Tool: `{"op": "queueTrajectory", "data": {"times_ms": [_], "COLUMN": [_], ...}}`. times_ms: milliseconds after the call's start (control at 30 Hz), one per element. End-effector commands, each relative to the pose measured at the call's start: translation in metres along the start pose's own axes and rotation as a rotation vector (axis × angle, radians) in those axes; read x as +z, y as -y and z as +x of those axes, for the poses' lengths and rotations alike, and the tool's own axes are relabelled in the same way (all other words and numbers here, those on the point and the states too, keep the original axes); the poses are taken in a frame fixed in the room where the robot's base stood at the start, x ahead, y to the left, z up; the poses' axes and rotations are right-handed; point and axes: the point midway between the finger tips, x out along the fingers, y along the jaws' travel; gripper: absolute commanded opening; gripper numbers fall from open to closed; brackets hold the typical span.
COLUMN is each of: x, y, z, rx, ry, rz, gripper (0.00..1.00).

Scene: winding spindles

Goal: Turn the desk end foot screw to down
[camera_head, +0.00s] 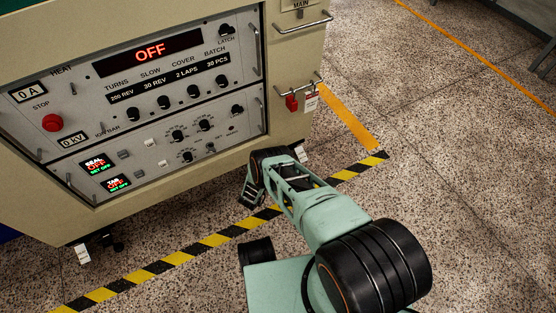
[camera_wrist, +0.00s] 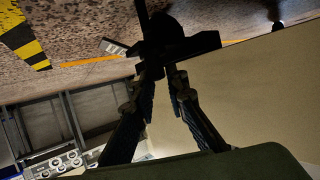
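In the wrist view a dark foot screw (camera_wrist: 165,42) with arms sticking out sideways stands under the cream cabinet (camera_head: 180,212). A pale tag (camera_wrist: 113,47) hangs beside it. The two fingers of my gripper (camera_wrist: 165,80) come up to the screw from below in the picture, one on each side of its middle. Their tips merge with its dark shape, so I cannot tell whether they press on it. In the head view my arm reaches to the cabinet's lower right corner and hides this screw; a white tag (camera_head: 299,153) shows there.
Another dark foot (camera_head: 117,243) with a white tag (camera_head: 82,254) is at the cabinet's lower left. A yellow-black floor stripe (camera_head: 180,258) runs in front. A small red padlock (camera_head: 291,103) hangs on the cabinet's right side.

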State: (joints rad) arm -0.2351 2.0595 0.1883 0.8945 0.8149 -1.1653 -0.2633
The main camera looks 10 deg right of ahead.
Motion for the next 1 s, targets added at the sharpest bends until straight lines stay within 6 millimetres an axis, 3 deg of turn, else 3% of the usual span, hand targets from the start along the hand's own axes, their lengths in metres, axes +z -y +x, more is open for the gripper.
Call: {"op": "queueTrajectory", "data": {"times_ms": [100,533,667,1000], "x": [0.0,0.001,0.001,0.001], "y": [0.0,0.0,0.0,0.001], "z": [0.0,-0.008,-0.023,-0.083], "rx": [0.0,0.001,0.0,-0.001], "ry": [-0.001,0.002,0.003,0.002], "rz": [0.0,-0.001,-0.002,-0.002], "gripper": [0.28,0.28,0.28,0.28]}}
